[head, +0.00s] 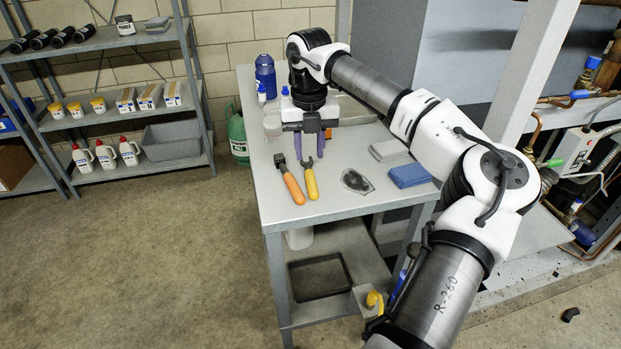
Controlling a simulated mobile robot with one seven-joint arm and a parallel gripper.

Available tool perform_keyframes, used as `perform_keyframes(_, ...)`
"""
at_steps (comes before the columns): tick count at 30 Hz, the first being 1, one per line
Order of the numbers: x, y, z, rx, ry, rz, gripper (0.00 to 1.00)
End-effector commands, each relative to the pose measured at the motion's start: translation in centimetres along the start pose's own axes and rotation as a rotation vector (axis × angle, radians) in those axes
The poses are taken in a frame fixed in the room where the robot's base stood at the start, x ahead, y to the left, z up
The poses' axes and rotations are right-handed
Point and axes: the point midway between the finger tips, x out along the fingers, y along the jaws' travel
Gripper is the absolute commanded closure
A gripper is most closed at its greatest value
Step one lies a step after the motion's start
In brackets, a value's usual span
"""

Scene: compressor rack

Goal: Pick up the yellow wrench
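The yellow wrench (311,182) lies on the grey metal table (335,212), its yellow handle toward the front and its dark jaw toward the back. An orange-handled tool (291,184) lies just to its left. My gripper (309,157) points down with two purple fingers spread apart, one on each side of the wrench's head end in the picture. I cannot tell how high the fingers are above the table. Nothing shows between the fingers as held.
A blue bottle (265,76) and small bottles stand at the back left. The table's front left is clear. Shelves (128,120) stand at left.

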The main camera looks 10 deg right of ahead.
Motion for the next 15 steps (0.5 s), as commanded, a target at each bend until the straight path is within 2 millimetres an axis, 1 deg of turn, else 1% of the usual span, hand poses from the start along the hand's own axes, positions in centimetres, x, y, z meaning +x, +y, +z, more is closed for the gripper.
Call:
perform_keyframes(3, 1.2, 0.1, 0.0, -0.002, 0.001, 0.002, 0.70)
perform_keyframes(8, 2.2, 0.0, -0.1, -0.001, 0.001, 0.002, 0.70)
perform_keyframes(15, 5.7, -0.2, -0.6, -0.002, 0.002, 0.003, 0.70)
